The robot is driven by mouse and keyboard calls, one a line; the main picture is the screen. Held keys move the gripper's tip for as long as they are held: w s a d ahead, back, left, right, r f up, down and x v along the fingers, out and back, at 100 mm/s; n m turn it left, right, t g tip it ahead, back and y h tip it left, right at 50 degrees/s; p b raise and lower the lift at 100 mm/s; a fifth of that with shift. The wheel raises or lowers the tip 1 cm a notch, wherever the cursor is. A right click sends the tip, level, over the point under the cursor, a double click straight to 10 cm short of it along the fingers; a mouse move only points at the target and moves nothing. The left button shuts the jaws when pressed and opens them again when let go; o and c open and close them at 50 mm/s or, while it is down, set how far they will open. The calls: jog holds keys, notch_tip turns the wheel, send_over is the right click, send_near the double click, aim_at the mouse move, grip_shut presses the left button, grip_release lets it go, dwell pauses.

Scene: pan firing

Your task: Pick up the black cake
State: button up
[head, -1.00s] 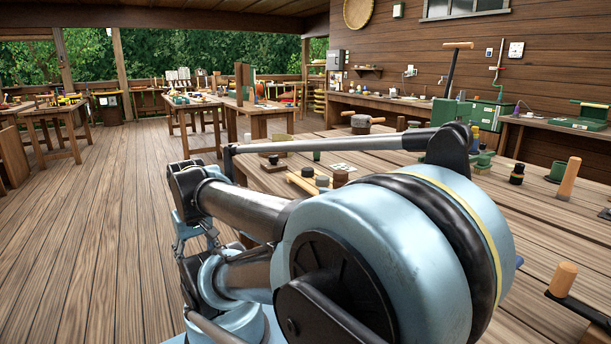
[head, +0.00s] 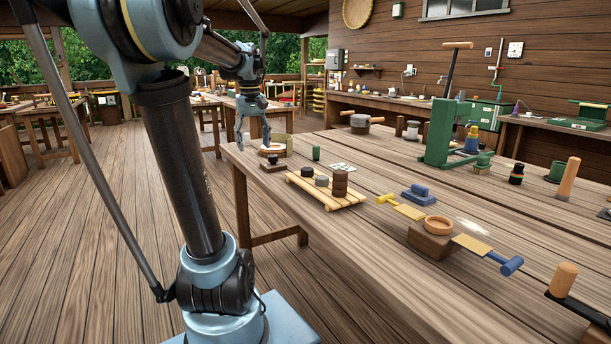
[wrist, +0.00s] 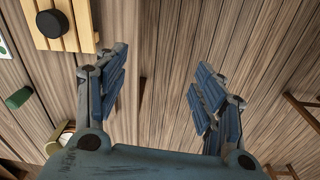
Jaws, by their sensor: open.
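A black round cake (head: 307,172) sits at the far-left end of a slatted wooden rack (head: 348,203) on the long table. A grey-olive disc (head: 322,181) and a brown stacked piece (head: 340,183) sit beside it. In the wrist view, a black cake (wrist: 52,23) lies on the rack at the upper left, outside my jaws. My gripper (head: 253,146) hangs fingers down near the table's far-left corner, to the left of the rack. In the wrist view my gripper (wrist: 160,68) is open, with only wood planks between its fingers.
A small dark block (head: 273,163) and a round pale-rimmed dish (head: 272,150) stand near my gripper. A green cylinder (head: 316,152) stands behind the rack.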

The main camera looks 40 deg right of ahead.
jog(key=d+r+m, duration=0.1)
jog(key=d+r, duration=0.2)
jog(key=d, duration=1)
send_over(307, 168)
jog(key=shift+g+y, duration=0.3)
jog(key=f, duration=1)
jog(key=shift+w+d, duration=0.3)
jog(key=shift+d, duration=0.05)
jog(key=shift+s+a+f, duration=0.1)
jog(key=shift+a+f, duration=0.05)
jog(key=shift+f, duration=0.8)
jog(key=shift+s+a+f, duration=0.1)
jog(key=shift+f, duration=0.9)
jog(key=shift+s+a+f, duration=0.1)
jog(key=shift+a+f, duration=0.05)
jog(key=shift+f, duration=0.8)
jog(key=c, duration=1.2)
